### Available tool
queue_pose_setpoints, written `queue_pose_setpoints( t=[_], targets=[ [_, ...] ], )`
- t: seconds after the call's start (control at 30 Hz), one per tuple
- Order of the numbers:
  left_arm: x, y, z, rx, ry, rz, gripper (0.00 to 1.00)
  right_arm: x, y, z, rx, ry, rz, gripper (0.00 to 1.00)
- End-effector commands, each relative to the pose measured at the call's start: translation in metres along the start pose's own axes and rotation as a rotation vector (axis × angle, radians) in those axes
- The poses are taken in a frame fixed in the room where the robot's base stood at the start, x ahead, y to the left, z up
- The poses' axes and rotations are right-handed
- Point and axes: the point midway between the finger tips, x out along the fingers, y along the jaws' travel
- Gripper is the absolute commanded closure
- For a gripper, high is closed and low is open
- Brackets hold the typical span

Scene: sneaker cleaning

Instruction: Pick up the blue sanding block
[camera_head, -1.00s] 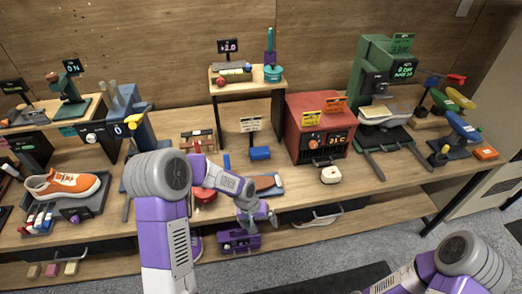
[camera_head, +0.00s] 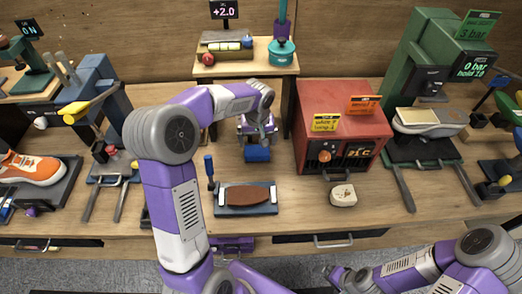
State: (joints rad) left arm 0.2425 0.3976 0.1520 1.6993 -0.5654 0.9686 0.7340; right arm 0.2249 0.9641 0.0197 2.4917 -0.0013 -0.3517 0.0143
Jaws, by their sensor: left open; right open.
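The blue sanding block (camera_head: 257,154) lies on the wooden bench near its middle, left of the red box. My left gripper (camera_head: 257,138) is right above and behind it, pointing down, with open jaws. The gripper hides the block's upper part. I cannot tell whether the fingers touch it. My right gripper (camera_head: 338,277) is open and low at the bottom edge, in front of the bench and away from the block.
A red oven-like box (camera_head: 342,130) stands close on the right. A brown pad on a dark tray (camera_head: 245,197) and a cream block (camera_head: 343,196) lie in front. A raised shelf (camera_head: 205,72) stands behind. Bare bench lies between block and tray.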

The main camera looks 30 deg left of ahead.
Motion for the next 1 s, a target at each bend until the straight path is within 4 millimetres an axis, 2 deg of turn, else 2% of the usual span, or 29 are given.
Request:
queue_pose_setpoints(
  t=[0.17,0.4,0.5,0.67,0.77,0.93,1.0],
  targets=[
    [0.018,-0.001,0.001,0.0,-0.003,0.0,0.0,0.005,0.002,0.0,0.0,0.0,0.0,0.0],
    [0.054,-0.002,0.003,0.002,-0.004,0.0,0.0,0.016,0.006,-0.001,0.0,0.001,0.0,0.0],
    [0.06,-0.001,0.003,0.002,-0.002,0.002,0.0,0.017,0.006,-0.001,0.0,0.001,0.0,0.0],
    [0.059,-0.001,0.003,0.002,-0.001,0.002,0.0,0.016,0.006,-0.001,0.0,0.001,0.0,0.0],
    [0.059,-0.001,0.003,0.002,-0.002,0.002,0.12,0.016,0.006,-0.001,0.0,0.001,0.0,0.0],
    [0.059,-0.001,0.003,0.002,-0.002,0.001,0.38,0.016,0.006,-0.001,0.0,0.001,0.0,0.0],
    [0.059,-0.001,0.003,0.002,-0.002,0.002,0.4,0.016,0.006,-0.001,0.0,0.001,0.0,0.0]
  ],
)
